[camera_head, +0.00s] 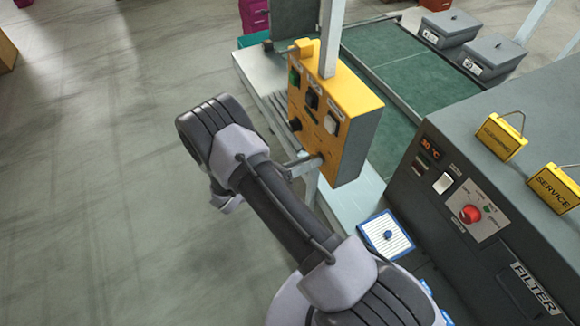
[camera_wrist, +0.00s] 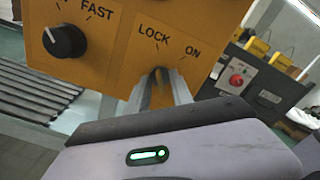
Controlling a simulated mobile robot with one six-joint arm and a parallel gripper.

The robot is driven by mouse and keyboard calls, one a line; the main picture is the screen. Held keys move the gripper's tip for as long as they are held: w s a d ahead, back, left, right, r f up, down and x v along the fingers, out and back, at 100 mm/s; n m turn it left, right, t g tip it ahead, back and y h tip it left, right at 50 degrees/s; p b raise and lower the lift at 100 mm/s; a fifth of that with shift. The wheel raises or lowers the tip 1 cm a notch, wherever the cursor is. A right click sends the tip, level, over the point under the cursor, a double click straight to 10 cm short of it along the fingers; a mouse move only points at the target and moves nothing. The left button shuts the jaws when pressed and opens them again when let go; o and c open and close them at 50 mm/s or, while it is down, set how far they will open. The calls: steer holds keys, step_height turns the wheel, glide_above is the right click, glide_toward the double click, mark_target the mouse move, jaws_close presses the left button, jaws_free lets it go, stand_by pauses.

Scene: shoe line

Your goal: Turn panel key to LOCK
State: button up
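The yellow control panel (camera_head: 352,107) stands on a post, tilted in the head view; its lower part fills the top of the wrist view (camera_wrist: 112,52). The words LOCK and ON are printed side by side near its lower right corner. My gripper (camera_head: 312,160) reaches the panel's lower edge from the front. In the wrist view my gripper's fingertips (camera_wrist: 162,74) are close together at the panel face, just below and between LOCK and ON. The panel key is mostly hidden by the fingers, so its direction cannot be read. Whether the fingers press on it is unclear.
A black speed knob (camera_wrist: 64,41) sits left of the fingers, beside FAST. More switches fill the panel above. A dark grey machine (camera_head: 480,150) with a red knob (camera_head: 470,213) stands to the right. A green conveyor belt (camera_head: 400,85) runs behind. Open floor lies left.

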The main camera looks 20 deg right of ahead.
steer(key=a, duration=1.7)
steer(key=shift+s+a, duration=0.2)
steer(key=shift+s, duration=0.1)
steer(key=s+d+r+m+g+y+b, duration=0.4)
steer(key=s+d+r+m+y+b, duration=0.45)
steer(key=m, duration=0.45)
steer(key=s+a+r+m+t+y+b, duration=0.2)
steer(key=s+a+m+t+y+b, duration=0.5)
steer(key=m+y, duration=0.4)
steer(key=shift+s+a+m+t+b, duration=0.15)
steer(key=shift+s+m+t+b, duration=0.5)
steer(key=shift+m, duration=2.35)
